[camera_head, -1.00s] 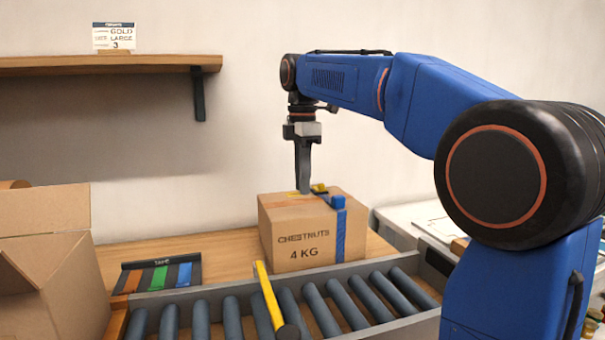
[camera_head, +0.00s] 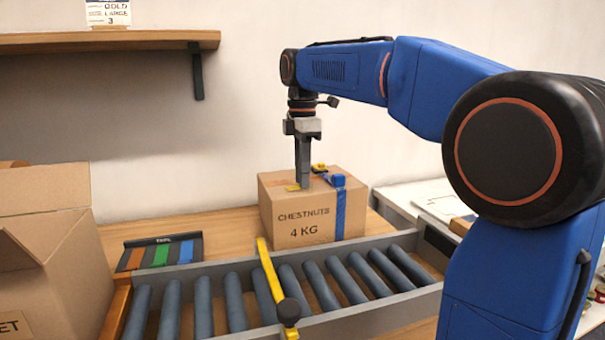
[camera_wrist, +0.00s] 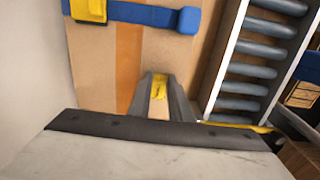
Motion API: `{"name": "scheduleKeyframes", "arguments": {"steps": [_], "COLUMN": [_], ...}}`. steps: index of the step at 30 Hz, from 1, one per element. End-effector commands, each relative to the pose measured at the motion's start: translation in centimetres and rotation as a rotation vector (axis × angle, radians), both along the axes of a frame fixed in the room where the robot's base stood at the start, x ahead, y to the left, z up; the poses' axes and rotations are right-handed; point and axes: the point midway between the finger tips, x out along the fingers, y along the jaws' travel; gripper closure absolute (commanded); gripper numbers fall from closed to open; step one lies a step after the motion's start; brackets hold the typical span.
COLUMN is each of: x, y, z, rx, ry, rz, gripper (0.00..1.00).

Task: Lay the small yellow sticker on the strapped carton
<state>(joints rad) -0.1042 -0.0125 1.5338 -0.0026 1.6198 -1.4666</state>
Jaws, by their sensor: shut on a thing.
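The strapped carton (camera_head: 305,233) stands upright behind the conveyor, printed "CHESTNUTS 4 KG". A blue strap (camera_head: 341,212) runs down its right part, with a yellow buckle (camera_head: 319,168) on top; strap (camera_wrist: 140,13) and buckle (camera_wrist: 88,10) also show in the wrist view. My gripper (camera_head: 303,187) points down at the carton's top, left of the strap. It is shut on the small yellow sticker (camera_wrist: 160,86), which shows between the fingers beside the brown tape. The sticker (camera_head: 293,188) is at the top's front part; I cannot tell whether it touches the cardboard.
A roller conveyor (camera_head: 203,305) with a yellow bar (camera_head: 268,268) across it lies in front. A tape holder (camera_head: 160,253) and an open box (camera_head: 50,250) stand left. A shelf (camera_head: 110,41) hangs on the wall. Bare tabletop (camera_head: 225,222) lies left of the carton.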

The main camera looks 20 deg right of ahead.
Motion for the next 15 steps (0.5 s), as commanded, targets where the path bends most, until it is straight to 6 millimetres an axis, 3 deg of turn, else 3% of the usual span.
{"name": "scheduleKeyframes", "arguments": {"steps": [14, 15], "x": [-0.01, -0.01], "y": [-0.01, -0.01], "z": [-0.05, -0.05], "rx": [0.000, 0.000], "ry": [0.000, 0.000], "rz": [0.000, 0.000], "gripper": [1.00, 0.75]}}
